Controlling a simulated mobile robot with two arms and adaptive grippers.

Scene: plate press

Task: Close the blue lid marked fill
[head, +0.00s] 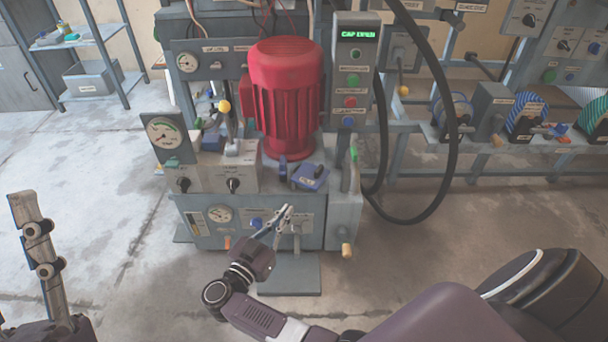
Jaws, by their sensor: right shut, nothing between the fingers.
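A blue lid (311,177) with a small label, too small to read surely, sits on the machine's top ledge, right of the red motor's foot. It looks tilted up, and a small dark blue post stands just left of it. The green display (358,35) appears to read "CAP OPEN". My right gripper (287,209) is shut and empty, in front of the machine's front panel, below and left of the lid and apart from it. My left gripper (24,205) stands upright at the left edge, far from the machine; its jaw opening is unclear.
The red motor (285,90) rises behind the lid. A lever with a green knob (354,153) stands to the right. Gauge boxes (166,134) and another blue part (211,139) are on the left. A black hose (447,165) loops at right. Floor at left is clear.

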